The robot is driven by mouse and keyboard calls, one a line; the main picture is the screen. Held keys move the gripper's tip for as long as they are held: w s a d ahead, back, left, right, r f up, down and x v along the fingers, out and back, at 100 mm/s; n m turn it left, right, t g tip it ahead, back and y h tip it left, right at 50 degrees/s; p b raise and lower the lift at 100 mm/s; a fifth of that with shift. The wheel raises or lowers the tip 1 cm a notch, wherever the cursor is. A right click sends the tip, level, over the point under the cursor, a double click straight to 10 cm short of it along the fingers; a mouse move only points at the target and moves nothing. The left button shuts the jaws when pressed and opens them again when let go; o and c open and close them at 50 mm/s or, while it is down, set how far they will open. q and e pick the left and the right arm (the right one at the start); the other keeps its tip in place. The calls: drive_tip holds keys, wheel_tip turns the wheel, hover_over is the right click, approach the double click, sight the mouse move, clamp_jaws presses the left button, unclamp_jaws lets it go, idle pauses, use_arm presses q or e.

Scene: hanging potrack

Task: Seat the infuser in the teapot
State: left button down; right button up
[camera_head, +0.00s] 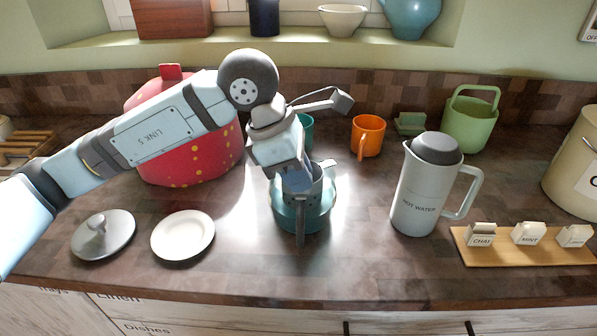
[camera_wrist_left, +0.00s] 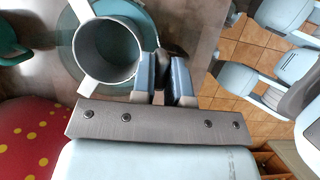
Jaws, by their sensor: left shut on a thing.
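The teal teapot (camera_head: 302,219) stands on the counter in the middle of the head view. The grey, cup-like infuser (camera_head: 322,184) is upright over the teapot's opening, its wall showing above the pot. How deep it sits is hidden. In the left wrist view the infuser (camera_wrist_left: 76,47) shows as a round open cup with two tabs, and the teapot (camera_wrist_left: 150,22) lies behind it. My left gripper (camera_head: 297,184) points down at the infuser's near side. Its fingers (camera_wrist_left: 166,80) are shut on a dark handle at the infuser's side. The right gripper is not seen.
A grey lid (camera_head: 113,243) and a white saucer (camera_head: 183,248) lie at left, before a red spotted pot (camera_head: 185,165). A hot-water jug (camera_head: 417,195) stands at right, beside a wooden tray (camera_head: 500,254) of tea boxes. An orange mug (camera_head: 368,134) is behind. The counter before the teapot is clear.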

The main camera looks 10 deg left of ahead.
use_arm(q)
drive_tip(key=shift+f, duration=0.1)
idle(0.8)
drive_tip(key=shift+c, duration=2.4)
unclamp_jaws()
drive_tip(key=p+v, duration=0.2)
drive_tip(key=v, duration=0.5)
